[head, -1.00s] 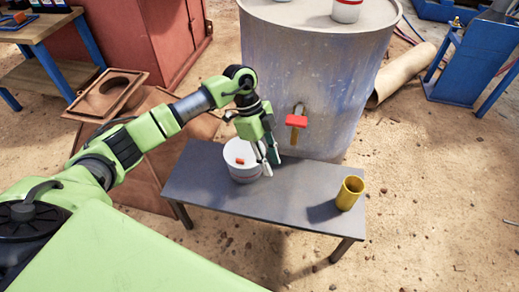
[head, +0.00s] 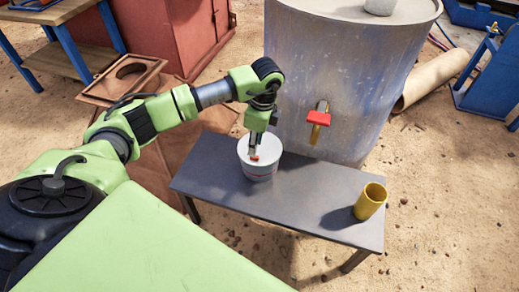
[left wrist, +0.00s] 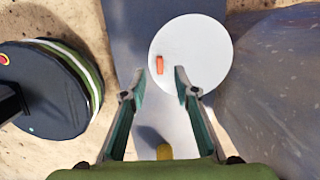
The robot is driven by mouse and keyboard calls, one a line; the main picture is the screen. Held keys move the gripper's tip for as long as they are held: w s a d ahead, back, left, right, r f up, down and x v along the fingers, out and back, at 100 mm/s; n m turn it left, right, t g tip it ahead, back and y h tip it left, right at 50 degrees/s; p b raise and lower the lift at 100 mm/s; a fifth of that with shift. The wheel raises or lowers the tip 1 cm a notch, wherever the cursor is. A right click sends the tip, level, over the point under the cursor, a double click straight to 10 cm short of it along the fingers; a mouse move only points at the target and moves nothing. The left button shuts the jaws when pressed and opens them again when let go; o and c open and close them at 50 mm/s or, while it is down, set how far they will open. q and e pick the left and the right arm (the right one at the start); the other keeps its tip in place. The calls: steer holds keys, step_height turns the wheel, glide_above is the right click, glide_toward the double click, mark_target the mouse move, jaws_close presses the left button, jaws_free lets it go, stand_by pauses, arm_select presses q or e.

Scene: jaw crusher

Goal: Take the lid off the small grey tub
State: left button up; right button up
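The small tub (head: 259,169) is light grey-white and stands upright on the grey bench. Its round white lid (left wrist: 200,42) is on top, with a small orange-red grip (left wrist: 160,65) that also shows in the head view (head: 254,157). My left gripper (head: 253,152) is over the tub. In the left wrist view my left gripper (left wrist: 167,68) is open, with the orange grip between or just beyond its two fingertips. I cannot tell whether the fingers touch it. My right gripper is not in view.
The grey bench (head: 310,190) bears a yellow cup (head: 370,201) at its right end. A big metal drum (head: 345,80) with a red-handled tap (head: 318,118) stands close behind the bench. The bench middle is clear.

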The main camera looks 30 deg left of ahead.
arm_select(q)
step_height(320, 180, down, 5)
steer(key=shift+a+f+b, duration=0.1)
steer(key=shift+a+b, duration=0.05)
steer(key=shift+b, duration=0.5)
jaws_close()
steer(key=shift+r, duration=0.2)
